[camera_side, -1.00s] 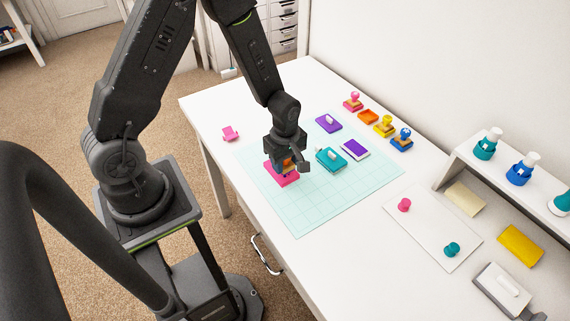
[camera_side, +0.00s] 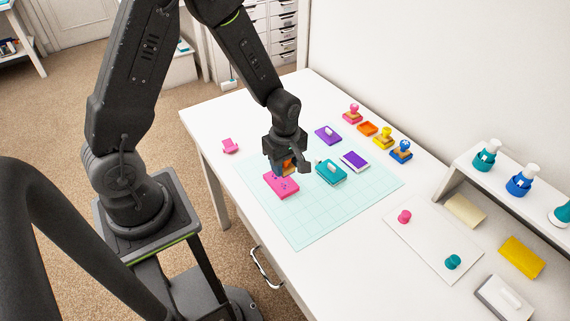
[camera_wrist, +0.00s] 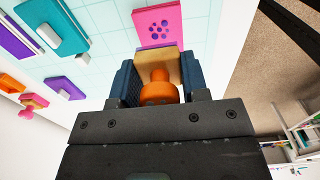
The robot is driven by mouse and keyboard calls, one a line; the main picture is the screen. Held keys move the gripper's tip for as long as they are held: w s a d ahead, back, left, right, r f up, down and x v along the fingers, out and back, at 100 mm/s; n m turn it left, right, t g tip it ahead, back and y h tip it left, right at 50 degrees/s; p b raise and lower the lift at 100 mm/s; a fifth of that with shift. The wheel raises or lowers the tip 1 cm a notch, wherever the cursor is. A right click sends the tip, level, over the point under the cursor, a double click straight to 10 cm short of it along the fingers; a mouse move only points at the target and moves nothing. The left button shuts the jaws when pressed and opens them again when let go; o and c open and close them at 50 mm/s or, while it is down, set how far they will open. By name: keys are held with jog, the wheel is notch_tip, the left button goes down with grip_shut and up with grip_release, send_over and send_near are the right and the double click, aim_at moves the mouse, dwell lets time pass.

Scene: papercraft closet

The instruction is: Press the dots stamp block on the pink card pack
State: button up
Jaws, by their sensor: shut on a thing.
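My gripper (camera_side: 287,167) is shut on the orange-handled dots stamp block (camera_wrist: 160,90). Its orange knob sits between the jaws and its wooden block (camera_wrist: 160,66) points away from the wrist. In the side view the stamp (camera_side: 288,170) is partly hidden by the jaws. The pink card pack (camera_side: 281,187) lies on the pale green gridded mat (camera_side: 318,218), just below and in front of the stamp. In the wrist view the pink pack (camera_wrist: 159,14) shows a cluster of purple dots, beyond the block. The stamp appears held above the pack, apart from it.
A teal pad (camera_side: 330,174), an open purple ink pad (camera_side: 354,161) and a purple lid (camera_side: 328,135) lie right of my gripper. Pink, yellow and blue (camera_side: 401,150) stamps and an orange piece (camera_side: 367,129) stand behind. The mat's front is clear.

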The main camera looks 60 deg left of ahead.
jog(key=s, duration=0.6)
dwell(0.4)
dwell(0.4)
